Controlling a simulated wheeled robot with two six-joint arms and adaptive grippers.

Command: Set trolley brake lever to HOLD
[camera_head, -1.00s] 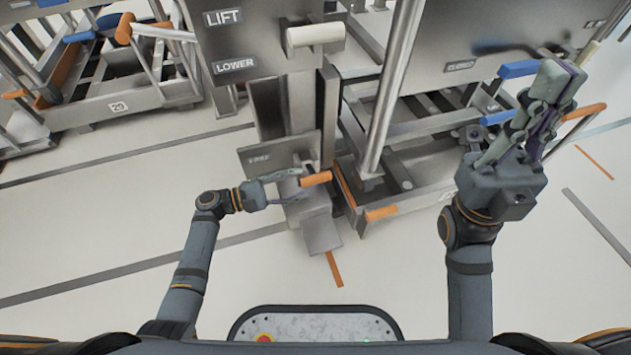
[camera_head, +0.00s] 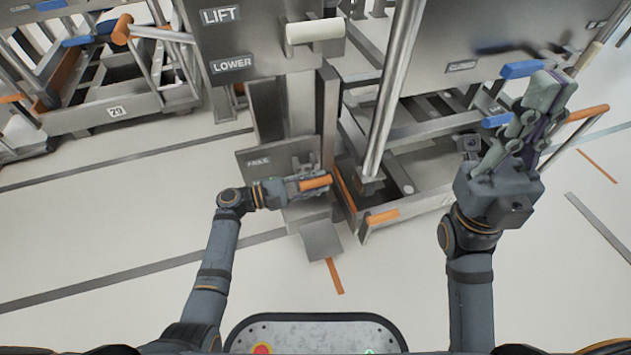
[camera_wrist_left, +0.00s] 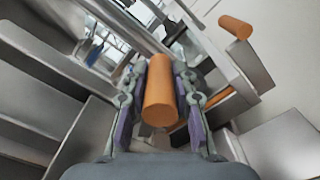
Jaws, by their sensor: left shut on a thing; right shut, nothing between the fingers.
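The brake lever has an orange cylindrical grip (camera_head: 316,182) and sits low on the grey metal post, by a small lettered plate (camera_head: 262,162) whose words are too blurred to read surely. My left gripper (camera_head: 305,184) is shut on the orange grip. In the left wrist view the grip (camera_wrist_left: 160,92) lies between the two fingers (camera_wrist_left: 160,105), its round end facing the camera. My right gripper (camera_head: 550,95) is shut and empty, raised at the right in front of the trolley frame.
A white handle (camera_head: 315,32) sits beside the LIFT and LOWER labels. Another orange grip (camera_head: 382,216) is on the low frame to the right. Blue handles (camera_head: 520,69) and an orange bar (camera_head: 588,113) are near my right gripper. The floor (camera_head: 110,225) at left is clear.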

